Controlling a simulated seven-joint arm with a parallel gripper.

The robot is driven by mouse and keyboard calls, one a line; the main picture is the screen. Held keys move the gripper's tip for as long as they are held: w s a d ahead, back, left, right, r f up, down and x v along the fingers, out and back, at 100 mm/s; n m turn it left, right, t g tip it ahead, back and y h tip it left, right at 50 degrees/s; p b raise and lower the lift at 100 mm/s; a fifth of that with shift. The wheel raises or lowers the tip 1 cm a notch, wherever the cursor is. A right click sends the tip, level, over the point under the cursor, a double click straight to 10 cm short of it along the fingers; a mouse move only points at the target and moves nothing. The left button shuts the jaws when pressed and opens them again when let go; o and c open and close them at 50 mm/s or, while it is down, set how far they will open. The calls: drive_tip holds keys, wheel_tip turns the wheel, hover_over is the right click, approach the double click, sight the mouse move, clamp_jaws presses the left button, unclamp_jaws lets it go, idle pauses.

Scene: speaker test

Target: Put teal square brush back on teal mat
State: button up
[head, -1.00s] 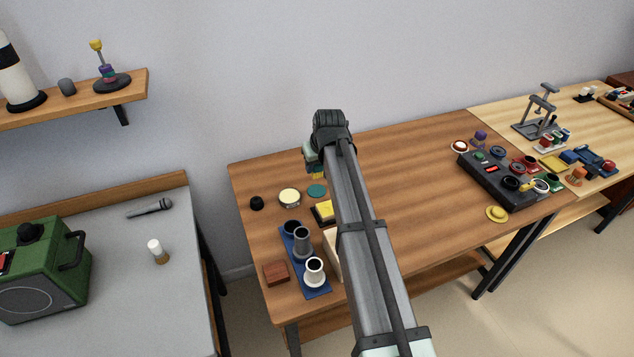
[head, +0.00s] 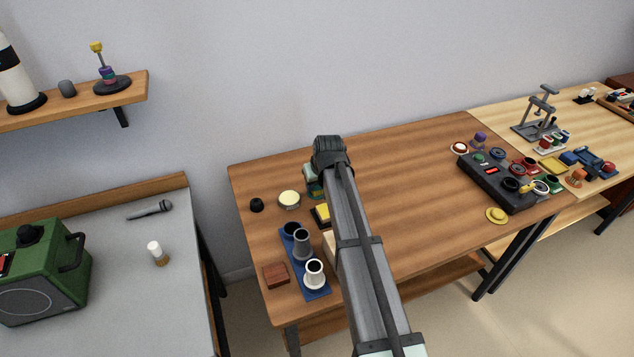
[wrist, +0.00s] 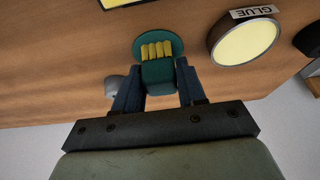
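The teal square brush (wrist: 158,73) with yellow bristles is between the two fingers of my gripper (wrist: 159,84) in the wrist view. Both fingers press against its sides. The round teal mat (wrist: 146,43) lies on the wooden table just beyond the bristles and partly behind them. I cannot tell whether the brush touches the mat. In the head view my gripper (head: 313,188) is low over the left part of the table, and my arm hides much of it. The mat is mostly covered there.
A round tin with a cream-yellow top (head: 289,198), labelled GLUE in the wrist view (wrist: 245,42), stands close beside the mat. A black-and-yellow pad (head: 321,214), a blue tray (head: 317,294) with cups and a small black object (head: 257,205) are nearby. The table's middle is clear.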

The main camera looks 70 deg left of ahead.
drive_tip(key=o, duration=0.5)
drive_tip(key=shift+c, duration=0.2)
drive_tip(key=v, duration=1.2)
drive_tip(key=shift+r, duration=0.2)
